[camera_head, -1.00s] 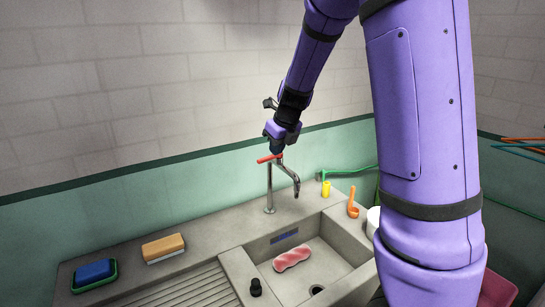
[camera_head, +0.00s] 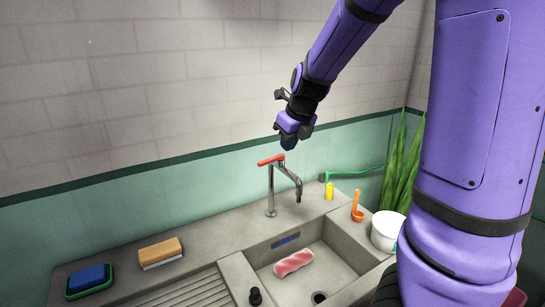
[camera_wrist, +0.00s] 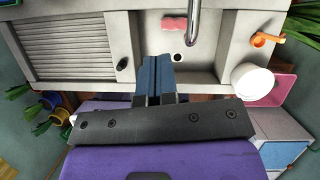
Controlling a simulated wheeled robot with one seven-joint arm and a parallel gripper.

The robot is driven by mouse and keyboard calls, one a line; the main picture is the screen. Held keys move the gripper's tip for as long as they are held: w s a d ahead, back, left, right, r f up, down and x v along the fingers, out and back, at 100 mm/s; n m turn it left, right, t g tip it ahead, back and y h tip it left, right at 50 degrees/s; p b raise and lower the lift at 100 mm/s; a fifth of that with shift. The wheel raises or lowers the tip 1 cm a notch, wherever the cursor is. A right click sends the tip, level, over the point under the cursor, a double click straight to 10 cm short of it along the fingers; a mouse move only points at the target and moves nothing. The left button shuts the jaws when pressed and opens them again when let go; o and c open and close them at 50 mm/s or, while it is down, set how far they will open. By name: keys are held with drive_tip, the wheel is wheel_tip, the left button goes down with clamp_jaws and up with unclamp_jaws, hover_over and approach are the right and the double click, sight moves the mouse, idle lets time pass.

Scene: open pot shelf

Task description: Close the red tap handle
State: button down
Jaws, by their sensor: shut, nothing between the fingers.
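The tap stands at the back edge of the sink, with a thin upright pipe, a curved metal spout (camera_head: 291,180) and a red handle (camera_head: 270,160) on top. The handle points left and slightly toward the camera. My gripper (camera_head: 288,143) is just above and right of the handle, pointing down; a small gap shows between them in the head view. In the wrist view, my gripper's blue fingers (camera_wrist: 158,62) are together with nothing between them. The metal spout (camera_wrist: 194,22) shows there at the top, but the red handle is not visible.
The basin holds a pink-and-white item (camera_head: 293,263). A sponge (camera_head: 160,252) and a blue block in a green dish (camera_head: 90,279) lie left. A yellow bottle (camera_head: 329,190), an orange ladle (camera_head: 357,208) and a white pot (camera_head: 386,230) stand right. A tiled wall is close behind.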

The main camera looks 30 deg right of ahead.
sight(274, 158)
drive_tip(key=w+f, duration=0.4)
drive_tip(key=f, duration=0.1)
drive_tip(key=w+f, duration=0.2)
drive_tip(key=shift+a+f, duration=0.25)
drive_tip(key=shift+a, duration=0.15)
drive_tip(key=shift+w, duration=0.45)
